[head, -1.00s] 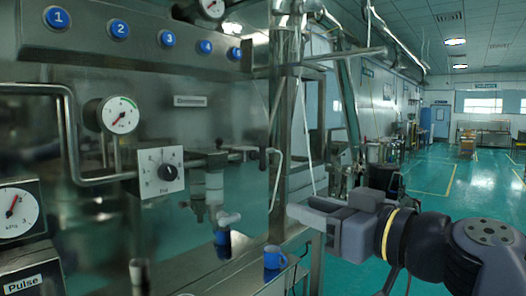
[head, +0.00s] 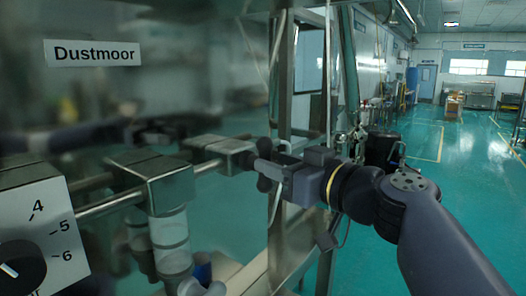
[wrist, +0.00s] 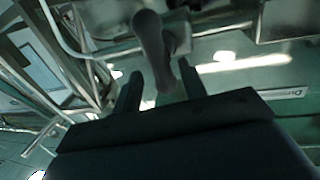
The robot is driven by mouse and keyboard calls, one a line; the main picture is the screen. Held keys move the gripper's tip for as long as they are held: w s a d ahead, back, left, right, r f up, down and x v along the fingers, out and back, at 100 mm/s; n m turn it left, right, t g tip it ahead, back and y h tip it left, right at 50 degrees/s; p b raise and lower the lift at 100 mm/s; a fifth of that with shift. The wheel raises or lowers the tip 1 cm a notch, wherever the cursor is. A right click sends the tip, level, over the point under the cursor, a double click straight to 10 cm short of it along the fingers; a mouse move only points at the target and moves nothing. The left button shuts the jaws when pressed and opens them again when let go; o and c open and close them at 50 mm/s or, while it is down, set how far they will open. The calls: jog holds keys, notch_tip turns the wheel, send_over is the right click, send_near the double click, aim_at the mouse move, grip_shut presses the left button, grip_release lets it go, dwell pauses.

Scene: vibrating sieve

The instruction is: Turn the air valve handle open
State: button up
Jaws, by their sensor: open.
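The air valve handle is a dark grey lever with rounded ends (head: 265,149), at the end of a metal valve body (head: 228,150) in the head view. In the wrist view the handle (wrist: 149,40) runs from the top centre down toward the gap between my fingers. My gripper (head: 268,170) is at the handle, coming from the right. Its two fingers (wrist: 160,82) are spread, one on each side of the lever's near end. I cannot tell whether either finger touches it.
A metal pipe and block (head: 160,182) with a clear tube below stand left of the valve. A numbered dial (head: 25,265) is at lower left. A steel post (head: 283,85) rises behind the gripper. The floor at right is open.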

jog(key=shift+p+x, duration=0.5)
jog(key=shift+x, duration=1.4)
grip_shut()
